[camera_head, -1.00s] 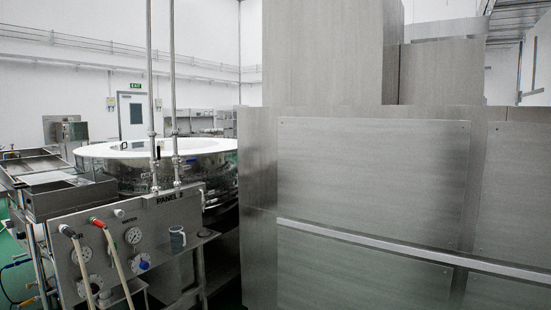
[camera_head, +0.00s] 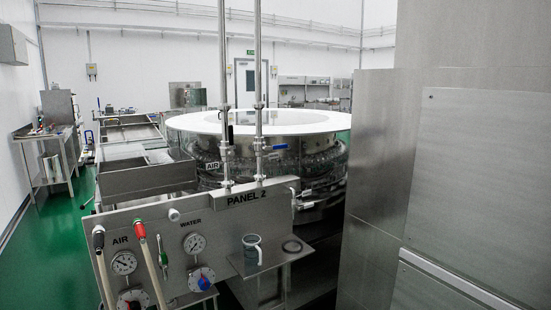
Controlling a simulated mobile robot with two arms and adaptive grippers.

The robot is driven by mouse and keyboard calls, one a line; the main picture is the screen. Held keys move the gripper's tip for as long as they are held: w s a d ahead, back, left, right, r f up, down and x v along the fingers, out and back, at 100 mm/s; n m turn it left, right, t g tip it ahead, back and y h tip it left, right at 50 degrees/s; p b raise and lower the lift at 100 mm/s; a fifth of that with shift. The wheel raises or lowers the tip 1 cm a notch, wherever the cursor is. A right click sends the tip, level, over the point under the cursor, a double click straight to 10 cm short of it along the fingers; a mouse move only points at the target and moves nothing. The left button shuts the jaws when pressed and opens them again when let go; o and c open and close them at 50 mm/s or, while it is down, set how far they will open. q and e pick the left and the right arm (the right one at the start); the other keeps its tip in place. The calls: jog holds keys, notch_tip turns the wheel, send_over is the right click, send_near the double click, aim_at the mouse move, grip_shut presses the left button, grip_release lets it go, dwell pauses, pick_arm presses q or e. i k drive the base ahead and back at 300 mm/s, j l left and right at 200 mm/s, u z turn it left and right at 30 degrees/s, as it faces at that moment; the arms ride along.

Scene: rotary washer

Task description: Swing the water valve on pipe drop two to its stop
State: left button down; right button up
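Two vertical pipes come down behind a steel panel marked PANEL 2 (camera_head: 246,198). The left pipe (camera_head: 222,70) has a fitting low down, with a small AIR tag (camera_head: 211,165) beside it. The right pipe (camera_head: 258,70) has a fitting (camera_head: 259,147) at about the same height and a small pale tag beside it, too small to read. The panel carries AIR (camera_head: 123,262) and WATER (camera_head: 194,243) gauges. Neither gripper is in view.
A large round steel washer (camera_head: 320,150) with a white top stands behind the panel. Tall steel cabinets (camera_head: 480,160) fill the right side. Green floor (camera_head: 50,250) is open at left.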

aim_at(276, 147)
jog(key=i+l+u, duration=0.1)
jog(key=i+l, duration=0.25)
jog(key=i, duration=0.2)
jog(key=l+u, duration=0.25)
jog(key=u, duration=0.25)
jog(key=i+l+u, duration=0.1)
jog(key=l+u, duration=0.15)
jog(key=u, duration=0.25)
jog(key=l+u, duration=0.25)
jog(key=u, duration=0.25)
